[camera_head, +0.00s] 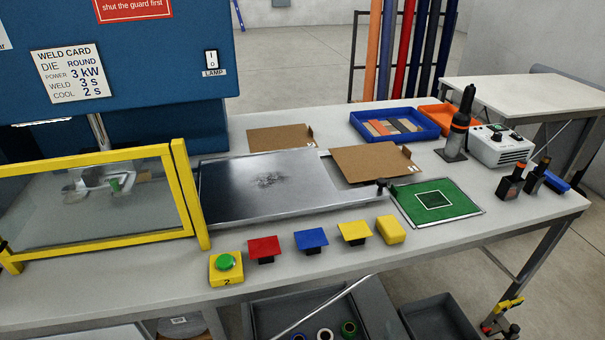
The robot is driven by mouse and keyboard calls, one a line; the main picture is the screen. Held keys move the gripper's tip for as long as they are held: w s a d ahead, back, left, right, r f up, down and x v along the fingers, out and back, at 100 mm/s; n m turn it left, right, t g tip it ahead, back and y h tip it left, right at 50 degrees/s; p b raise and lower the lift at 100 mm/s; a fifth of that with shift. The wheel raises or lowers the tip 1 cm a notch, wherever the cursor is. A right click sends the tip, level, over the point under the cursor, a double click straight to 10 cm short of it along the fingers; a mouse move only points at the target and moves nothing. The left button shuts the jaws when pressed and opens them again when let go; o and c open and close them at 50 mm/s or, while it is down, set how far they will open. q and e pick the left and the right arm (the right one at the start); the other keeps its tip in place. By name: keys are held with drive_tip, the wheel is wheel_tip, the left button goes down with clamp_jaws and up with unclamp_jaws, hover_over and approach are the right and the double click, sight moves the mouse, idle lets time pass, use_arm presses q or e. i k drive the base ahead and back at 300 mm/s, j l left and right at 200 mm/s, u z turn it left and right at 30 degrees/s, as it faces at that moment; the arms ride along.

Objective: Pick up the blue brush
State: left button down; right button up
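The blue brush (557,183) lies at the right end of the long light worktable (350,262), close to its right edge. Its blue body shows, and a dark bottle-like item stands just left of it and partly overlaps it in the picture. I cannot make out its bristles. Neither of my grippers is in the head view.
A dark bottle with an orange cap (512,183) stands left of the brush. Behind are a white control box (500,146) and a dark torch-like tool on a stand (459,125). A green mat (437,200) lies further left. The front right tabletop is clear.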

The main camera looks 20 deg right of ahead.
sight(560, 187)
drive_tip(key=z, duration=2.05)
drive_tip(key=i+l, duration=0.45)
drive_tip(key=i, duration=0.15)
drive_tip(key=i+l+u, duration=0.15)
drive_tip(key=i+l, duration=0.3)
drive_tip(key=i, duration=0.15)
